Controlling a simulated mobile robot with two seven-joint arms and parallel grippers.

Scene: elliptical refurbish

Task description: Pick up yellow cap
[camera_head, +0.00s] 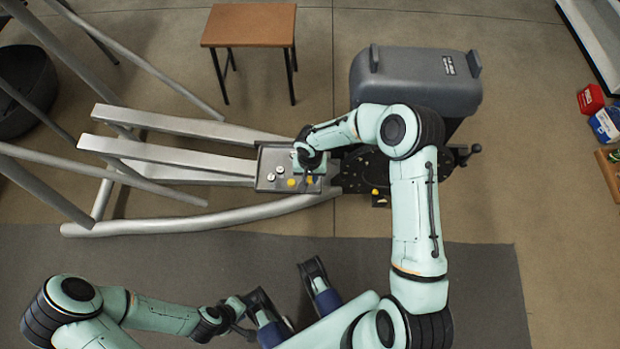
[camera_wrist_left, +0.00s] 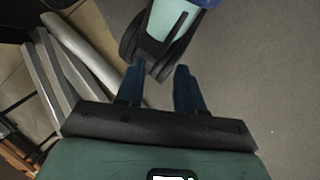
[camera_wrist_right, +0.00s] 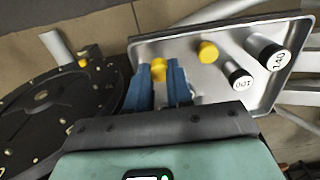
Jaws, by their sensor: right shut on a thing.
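In the right wrist view, my right gripper (camera_wrist_right: 161,72) is shut on a yellow cap (camera_wrist_right: 158,68) at the left end of a grey metal tray. A second yellow cap (camera_wrist_right: 208,52) stands farther right on the tray (camera_wrist_right: 150,50). In the head view, my right gripper (camera_head: 309,174) is over the tray's right end, with the free yellow cap (camera_head: 291,183) to its left. The arm hides part of the held cap. In the left wrist view, my left gripper (camera_wrist_left: 155,85) is open and empty, away from the tray.
Silver beams (camera_head: 170,165) lie left of the tray. A wooden-topped stool (camera_head: 250,25) stands behind.

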